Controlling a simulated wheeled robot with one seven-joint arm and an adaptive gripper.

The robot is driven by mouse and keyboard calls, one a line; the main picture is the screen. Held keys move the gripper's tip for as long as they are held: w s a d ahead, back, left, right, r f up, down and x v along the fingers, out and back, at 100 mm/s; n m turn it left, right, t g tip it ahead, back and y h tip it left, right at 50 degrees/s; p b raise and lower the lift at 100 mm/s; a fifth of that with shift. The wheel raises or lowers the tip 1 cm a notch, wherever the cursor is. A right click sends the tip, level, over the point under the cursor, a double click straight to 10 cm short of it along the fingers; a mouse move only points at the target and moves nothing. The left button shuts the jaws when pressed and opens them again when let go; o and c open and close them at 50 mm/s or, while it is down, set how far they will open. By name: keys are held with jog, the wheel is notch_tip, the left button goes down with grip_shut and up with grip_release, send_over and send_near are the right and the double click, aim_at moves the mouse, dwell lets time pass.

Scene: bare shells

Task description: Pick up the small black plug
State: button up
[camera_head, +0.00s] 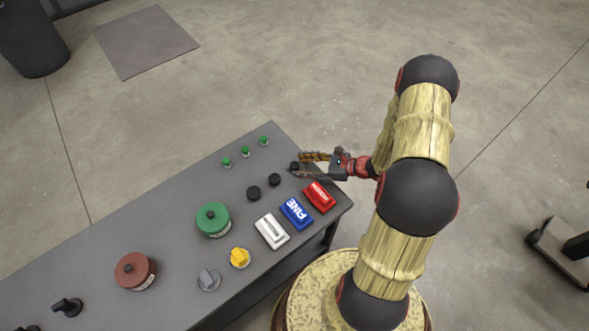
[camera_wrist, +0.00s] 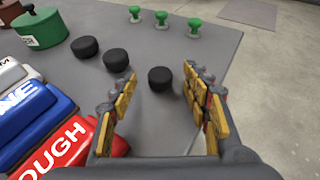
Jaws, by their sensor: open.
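Several small black round plugs lie in a row on the grey table. In the head view one plug (camera_head: 254,193) is at the left, another (camera_head: 275,180) in the middle, and a third (camera_head: 294,166) is by my gripper's fingertips. In the wrist view the nearest plug (camera_wrist: 160,78) lies between and just ahead of my open fingers. The other two (camera_wrist: 116,60) and (camera_wrist: 85,47) are to the left, outside the fingers. My gripper (camera_head: 309,165) is open and empty, low over the table's right end. Its two yellow-padded fingers (camera_wrist: 160,90) stand apart. Whether either finger touches the plug cannot be told.
Red (camera_head: 319,196), blue (camera_head: 296,213) and white (camera_head: 271,231) blocks line the near edge. A green round pot (camera_head: 213,219), a brown one (camera_head: 135,271), a yellow knob (camera_head: 240,258) and a grey knob (camera_head: 208,279) stand left. Small green pegs (camera_head: 245,151) stand along the far edge.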

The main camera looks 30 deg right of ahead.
jog(key=shift+x, duration=1.05)
jog(key=c, duration=0.3)
jog(key=c, duration=0.8)
